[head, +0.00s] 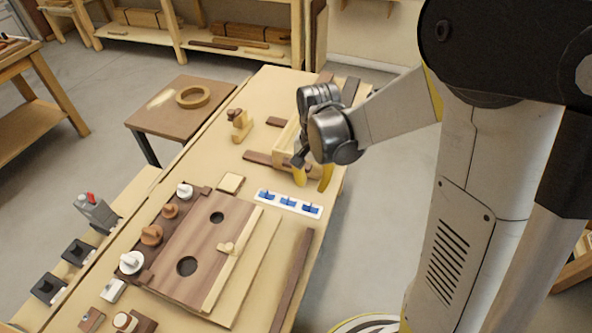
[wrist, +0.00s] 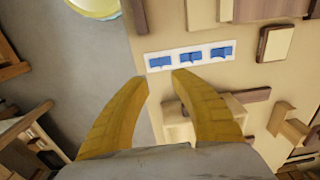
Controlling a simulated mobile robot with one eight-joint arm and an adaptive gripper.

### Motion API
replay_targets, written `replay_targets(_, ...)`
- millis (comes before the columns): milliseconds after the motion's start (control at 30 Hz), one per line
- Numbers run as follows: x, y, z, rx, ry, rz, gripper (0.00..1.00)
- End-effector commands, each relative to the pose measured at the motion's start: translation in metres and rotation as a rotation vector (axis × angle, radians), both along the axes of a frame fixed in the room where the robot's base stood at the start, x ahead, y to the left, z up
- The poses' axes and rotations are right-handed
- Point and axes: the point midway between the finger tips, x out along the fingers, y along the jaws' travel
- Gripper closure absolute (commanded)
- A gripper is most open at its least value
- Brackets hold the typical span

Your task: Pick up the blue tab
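Three blue tabs sit in a row on a white strip (head: 277,205) on the bench: a left one (head: 265,195), a middle one (head: 288,201) and a right one (head: 311,209). In the wrist view the strip (wrist: 149,70) lies just beyond my fingertips, with one blue tab (wrist: 160,61) closest to the gap between them and the other two to its right. My gripper (head: 313,184) is open, its two yellow fingers apart with nothing between them. It hangs near the right end of the strip, apart from the tabs. In the wrist view its fingertips (wrist: 161,76) point toward the strip.
A brown board with two round holes (head: 204,240) and several knobs lies in front and left of the strip. A small wooden block (head: 230,183) lies left of it. A light wooden box (head: 285,138) and dark slats lie behind. The bench's right edge is close to the strip.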

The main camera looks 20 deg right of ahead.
Motion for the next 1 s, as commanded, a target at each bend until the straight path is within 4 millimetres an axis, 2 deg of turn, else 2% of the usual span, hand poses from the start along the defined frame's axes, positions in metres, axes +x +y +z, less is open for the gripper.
replay_targets(167, 0.002, 0.0, -0.017, 0.0, 0.022, -0.023, 0.71)
replay_targets(433, 0.002, 0.0, -0.06, 0.0, 0.021, -0.022, 0.71)
replay_targets(667, 0.001, 0.001, -0.08, 0.0, 0.021, -0.021, 0.71)
replay_targets(833, 0.001, 0.001, -0.109, 0.0, 0.021, -0.021, 0.71)
replay_targets(1000, 0.001, 0.001, -0.119, 0.0, 0.02, -0.021, 0.71)
